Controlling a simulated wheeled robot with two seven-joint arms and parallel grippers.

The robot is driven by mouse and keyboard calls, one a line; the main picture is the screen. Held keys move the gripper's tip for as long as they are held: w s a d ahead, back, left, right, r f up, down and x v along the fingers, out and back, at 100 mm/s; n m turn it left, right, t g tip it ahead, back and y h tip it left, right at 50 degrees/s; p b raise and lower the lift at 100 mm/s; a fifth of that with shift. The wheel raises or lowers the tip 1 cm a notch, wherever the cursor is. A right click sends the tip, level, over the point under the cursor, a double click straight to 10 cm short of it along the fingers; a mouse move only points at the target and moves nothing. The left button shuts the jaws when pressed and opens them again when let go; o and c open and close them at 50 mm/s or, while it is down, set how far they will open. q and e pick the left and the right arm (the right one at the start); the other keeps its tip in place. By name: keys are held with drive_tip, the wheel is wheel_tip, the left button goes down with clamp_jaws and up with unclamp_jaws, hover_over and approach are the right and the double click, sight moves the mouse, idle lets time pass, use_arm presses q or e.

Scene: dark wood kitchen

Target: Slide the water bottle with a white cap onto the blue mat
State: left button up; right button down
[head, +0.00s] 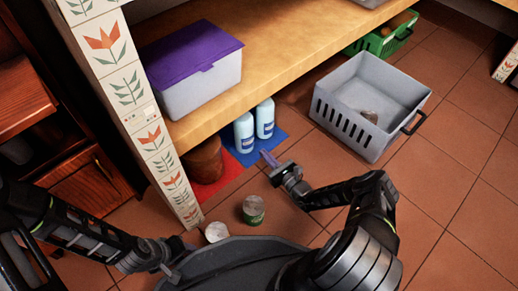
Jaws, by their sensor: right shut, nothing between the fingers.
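Two light-blue bottles stand side by side under the wooden shelf, one bottle (244,132) at the left and one bottle (265,118) at the right. Their tops are close under the shelf edge, so I cannot clearly tell which has a white cap. The blue mat (246,158) lies on the floor at and in front of their bases. My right gripper (268,159) is low at the mat's front right edge, shut and empty, apart from the bottles. My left gripper (172,267) is at the lower left, far from them; its fingers are unclear.
A red mat (208,191) with a brown pot (204,160) adjoins the blue mat's left. Two cans, one green-labelled (253,209) and one pale-topped (216,232), stand in front. A grey crate (345,96) is at right. A tiled post (150,130) rises at left.

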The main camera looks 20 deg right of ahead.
drive_tip(key=p+v, duration=0.1)
drive_tip(key=v, duration=0.5)
drive_tip(key=shift+s+d+r+p, duration=0.1)
drive_tip(key=shift+s+d+p, duration=0.1)
drive_tip(key=shift+p, duration=0.2)
drive_tip(key=shift+s, duration=0.45)
